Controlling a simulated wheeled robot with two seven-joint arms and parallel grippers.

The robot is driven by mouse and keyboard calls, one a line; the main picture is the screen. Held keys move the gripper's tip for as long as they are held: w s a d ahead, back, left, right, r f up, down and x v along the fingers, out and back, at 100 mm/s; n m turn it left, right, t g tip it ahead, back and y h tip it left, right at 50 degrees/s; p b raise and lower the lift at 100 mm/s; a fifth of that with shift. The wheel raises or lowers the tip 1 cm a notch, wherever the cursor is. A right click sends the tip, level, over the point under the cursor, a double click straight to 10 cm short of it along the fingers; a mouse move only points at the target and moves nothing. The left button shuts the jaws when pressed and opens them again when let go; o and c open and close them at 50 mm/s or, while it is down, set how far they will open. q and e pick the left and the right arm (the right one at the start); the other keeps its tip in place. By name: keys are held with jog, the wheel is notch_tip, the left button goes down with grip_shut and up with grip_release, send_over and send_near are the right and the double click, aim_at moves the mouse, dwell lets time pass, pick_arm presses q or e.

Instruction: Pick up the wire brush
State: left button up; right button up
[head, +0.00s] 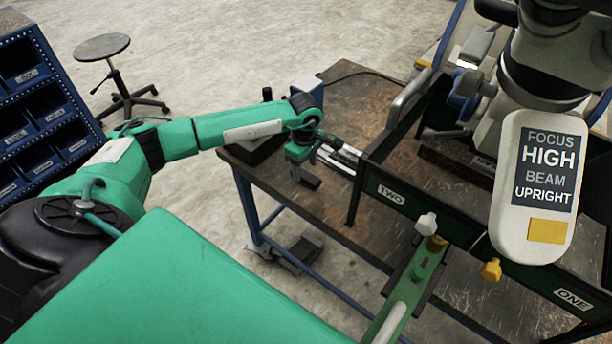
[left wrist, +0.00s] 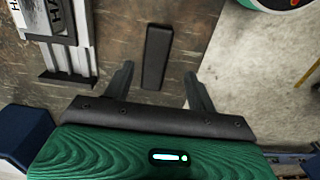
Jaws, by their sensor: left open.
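A narrow dark bar, which I take to be the wire brush (left wrist: 157,57), lies on the worn brown bench in the left wrist view. No bristles show. In the head view it is a small dark block (head: 311,181) just below my left gripper (head: 299,163). In the left wrist view my left gripper (left wrist: 159,75) is open, one finger to each side of the bar's near part, with gaps on both sides. I cannot tell how far above the bench the fingertips are. My right gripper is not in view.
Silver-and-black hardware (left wrist: 62,35) lies left of the bar in the left wrist view. The bench edge and pale floor (left wrist: 245,80) are to its right. In the head view, a green panel marked TWO (head: 390,194) and a microscope arm (head: 535,190) stand right of the gripper.

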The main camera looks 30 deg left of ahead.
aim_at(307, 175)
pick_arm(q)
jog(key=shift+w+d+f+p, duration=0.1)
jog(key=shift+d+f+p, duration=0.05)
jog(key=shift+f+p, duration=0.35)
jog(key=f, duration=0.2)
jog(key=f+p, duration=0.1)
jog(key=shift+w+f, duration=0.25)
jog(key=shift+f, duration=0.3)
jog(key=shift+c, duration=0.7)
jog(key=c, duration=0.9)
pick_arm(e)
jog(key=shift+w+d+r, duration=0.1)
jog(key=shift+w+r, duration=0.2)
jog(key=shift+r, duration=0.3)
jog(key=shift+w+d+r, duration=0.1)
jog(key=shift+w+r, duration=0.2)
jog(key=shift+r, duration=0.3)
